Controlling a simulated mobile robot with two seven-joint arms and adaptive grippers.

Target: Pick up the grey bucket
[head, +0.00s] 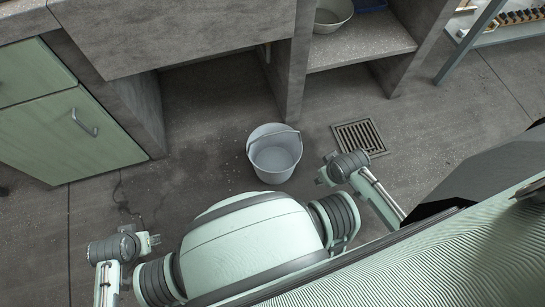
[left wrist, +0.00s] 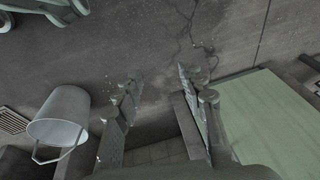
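The grey bucket (head: 273,160) stands upright on the floor in the middle of the head view, its wire handle resting at the rim. It looks empty. In the left wrist view the bucket (left wrist: 62,110) is at the left, outside my fingers. My left gripper (head: 151,242) is low at the left in the head view, well apart from the bucket. In the left wrist view my left gripper (left wrist: 157,82) is open with nothing between its fingers. My right gripper (head: 323,171) is to the right of the bucket and apart from it; its fingers are too small to read.
A concrete bench (head: 190,30) with an open bay stands behind the bucket. A green cabinet (head: 70,140) is at the left. A floor drain grate (head: 359,138) lies right of the bucket. A bowl (head: 330,18) sits on a shelf (head: 360,45). Floor around the bucket is clear.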

